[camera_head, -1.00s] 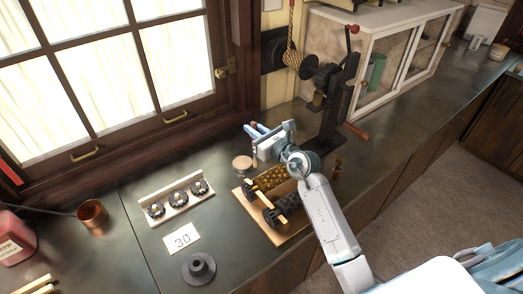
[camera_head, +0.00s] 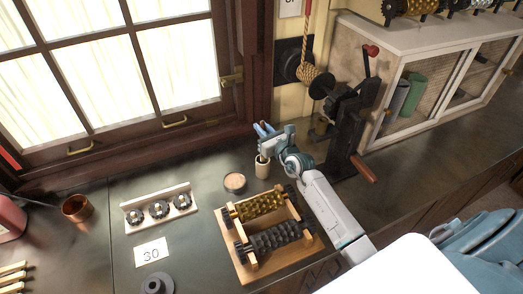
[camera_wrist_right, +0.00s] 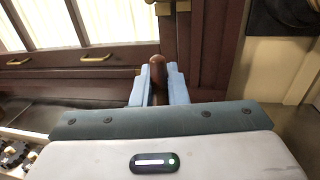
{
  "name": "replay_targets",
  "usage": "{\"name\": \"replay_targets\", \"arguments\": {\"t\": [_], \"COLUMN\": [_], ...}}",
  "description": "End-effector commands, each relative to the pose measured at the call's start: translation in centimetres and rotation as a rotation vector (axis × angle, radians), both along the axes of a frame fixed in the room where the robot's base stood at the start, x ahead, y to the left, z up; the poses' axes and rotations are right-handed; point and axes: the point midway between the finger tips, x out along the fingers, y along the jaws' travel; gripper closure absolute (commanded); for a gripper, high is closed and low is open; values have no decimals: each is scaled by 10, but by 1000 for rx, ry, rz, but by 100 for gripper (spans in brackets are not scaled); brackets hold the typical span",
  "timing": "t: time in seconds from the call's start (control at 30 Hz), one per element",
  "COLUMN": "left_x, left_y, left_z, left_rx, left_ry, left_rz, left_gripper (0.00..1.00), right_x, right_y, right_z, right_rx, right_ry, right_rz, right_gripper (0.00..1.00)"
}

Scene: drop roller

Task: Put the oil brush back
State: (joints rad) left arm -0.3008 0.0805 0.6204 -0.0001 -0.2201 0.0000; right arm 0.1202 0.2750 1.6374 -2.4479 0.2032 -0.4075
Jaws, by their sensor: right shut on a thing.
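My right gripper (camera_head: 264,130) has its blue fingers shut on the oil brush. The brush's brown round handle (camera_wrist_right: 158,76) stands between the fingers in the right wrist view. Its lower end is hidden there. In the head view the gripper is right above a small cream cup (camera_head: 262,170), and a thin dark part shows at the cup's mouth. I cannot tell how far the brush reaches into it. My left gripper is not in view.
A round tin (camera_head: 235,182) stands just left of the cup. A wooden stand (camera_head: 258,270) with gold and black rollers is in front. A dark hand-cranked machine (camera_head: 350,125) rises to the right. A rack of gears (camera_head: 158,207) and a "30" card (camera_head: 151,252) lie left.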

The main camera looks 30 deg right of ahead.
Motion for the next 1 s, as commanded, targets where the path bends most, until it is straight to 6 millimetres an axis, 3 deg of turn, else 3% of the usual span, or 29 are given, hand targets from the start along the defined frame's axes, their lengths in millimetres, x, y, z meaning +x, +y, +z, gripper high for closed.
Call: {"name": "replay_targets", "arguments": {"t": [0.03, 0.13, 0.27, 0.5, 1.0], "left_x": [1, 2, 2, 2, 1], "left_y": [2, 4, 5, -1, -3], "left_z": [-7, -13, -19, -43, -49], "left_rx": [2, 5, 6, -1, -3], "left_ry": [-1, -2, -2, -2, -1], "left_rz": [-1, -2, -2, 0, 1], "left_gripper": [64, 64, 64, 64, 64], "right_x": [0, 0, 0, 0, 0], "right_y": [0, 0, 0, 0, 0], "right_z": [-13, -26, -34, -64, -72], "right_rx": [3, 1, -1, 1, 0], "right_ry": [1, 0, -1, -1, -1], "right_rz": [0, -1, 0, 0, 0], "right_gripper": [100, 100, 100, 100, 100]}}
